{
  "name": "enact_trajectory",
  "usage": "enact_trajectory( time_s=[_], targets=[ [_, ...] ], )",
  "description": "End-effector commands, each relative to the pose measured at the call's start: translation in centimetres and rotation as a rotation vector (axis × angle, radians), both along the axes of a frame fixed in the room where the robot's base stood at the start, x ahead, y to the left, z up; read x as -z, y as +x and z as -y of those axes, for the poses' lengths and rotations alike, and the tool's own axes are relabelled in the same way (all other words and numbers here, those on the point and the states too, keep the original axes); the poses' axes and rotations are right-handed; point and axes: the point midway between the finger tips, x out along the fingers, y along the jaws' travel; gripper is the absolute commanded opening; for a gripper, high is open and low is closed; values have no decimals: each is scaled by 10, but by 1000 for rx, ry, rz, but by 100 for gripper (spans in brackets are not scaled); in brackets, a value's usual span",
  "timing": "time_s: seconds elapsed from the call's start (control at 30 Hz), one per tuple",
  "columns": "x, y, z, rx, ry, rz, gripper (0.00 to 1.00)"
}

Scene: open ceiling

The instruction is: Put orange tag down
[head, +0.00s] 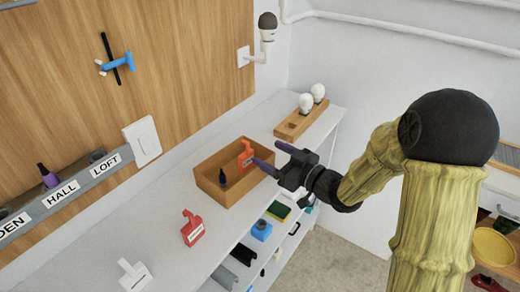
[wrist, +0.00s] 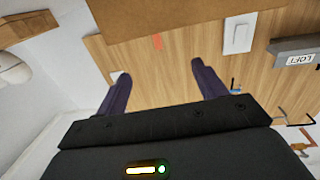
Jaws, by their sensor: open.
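An orange tag (head: 246,155) stands in the wooden tray (head: 215,193) on the white counter, upright near the tray's back side. My gripper (head: 265,152) is above the tray's right side with its two purple fingers apart and nothing between them. The nearer fingertip lies close to the tag in the head view; I cannot tell whether they touch. In the wrist view my open gripper (wrist: 163,78) points towards the brown tray (wrist: 160,18), and a small orange strip (wrist: 158,41) shows beyond the fingers. The tag's lettering is not readable.
A dark small bottle (head: 222,176) stands in the tray. A wooden block with bulbs (head: 297,124) is behind. The counter between tray and red tag is clear.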

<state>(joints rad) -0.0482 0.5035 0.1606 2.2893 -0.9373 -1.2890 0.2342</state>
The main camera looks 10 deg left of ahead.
Motion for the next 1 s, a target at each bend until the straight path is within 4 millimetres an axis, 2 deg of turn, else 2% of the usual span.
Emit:
enact_trajectory(
  time_s=[0.13,0.87,1.0],
  targets=[
    [0,-3,5,-1,1,0,70],
    [0,-3,5,2,-2,0,70],
    [5,3,15,59,-54,-17,70]
  ],
)
